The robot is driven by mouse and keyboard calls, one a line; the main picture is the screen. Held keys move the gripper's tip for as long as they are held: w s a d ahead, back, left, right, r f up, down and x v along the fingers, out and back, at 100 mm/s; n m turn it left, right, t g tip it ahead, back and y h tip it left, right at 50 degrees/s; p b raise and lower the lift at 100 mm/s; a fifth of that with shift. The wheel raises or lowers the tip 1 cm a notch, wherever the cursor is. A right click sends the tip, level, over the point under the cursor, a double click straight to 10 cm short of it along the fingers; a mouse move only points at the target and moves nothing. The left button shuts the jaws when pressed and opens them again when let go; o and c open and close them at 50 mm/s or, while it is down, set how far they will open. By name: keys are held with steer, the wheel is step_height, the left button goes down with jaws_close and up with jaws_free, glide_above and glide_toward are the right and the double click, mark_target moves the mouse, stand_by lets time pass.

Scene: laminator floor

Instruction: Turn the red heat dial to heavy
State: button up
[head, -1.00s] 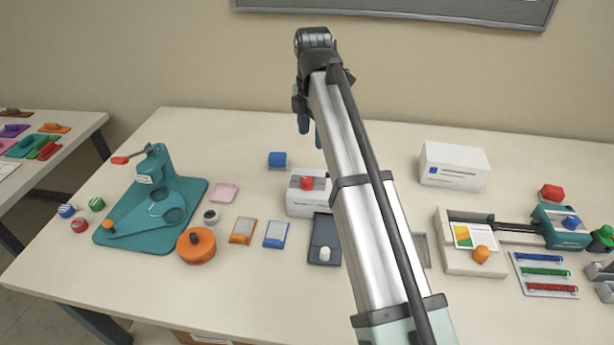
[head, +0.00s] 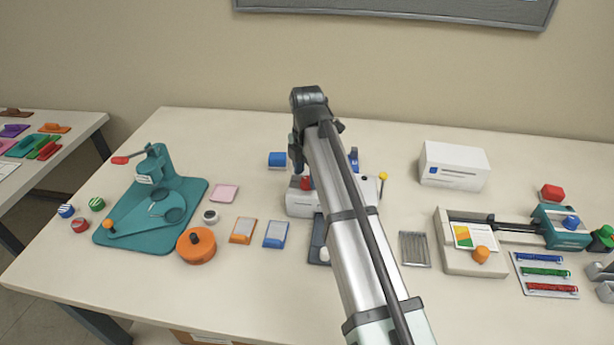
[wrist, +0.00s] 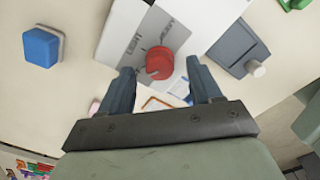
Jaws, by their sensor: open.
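The red heat dial (wrist: 159,62) sits on top of a white laminator box (wrist: 213,22). Dark lettering, which seems to read LIGHT and HEAVY, lies beside the dial on a grey patch (wrist: 137,48). The dial's exact pointing is too small to tell. My gripper (wrist: 160,74) is open in the wrist view, its two blue-grey fingers on either side of the dial's line and apart from it. In the head view, the dial (head: 306,183) is partly hidden by my arm, and the white box (head: 298,204) shows below it.
A blue block (head: 277,159) stands just left of the box. A dark tray with a white knob (wrist: 257,69) adjoins it. A yellow-topped pin (head: 383,176) stands at the box's right. A teal press (head: 155,200) is farther left; a white carton (head: 454,165) is at right.

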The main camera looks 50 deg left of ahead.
steer(key=shift+f, duration=0.8)
steer(key=shift+c, duration=0.5)
steer(key=c, duration=0.9)
steer(key=shift+c, duration=0.2)
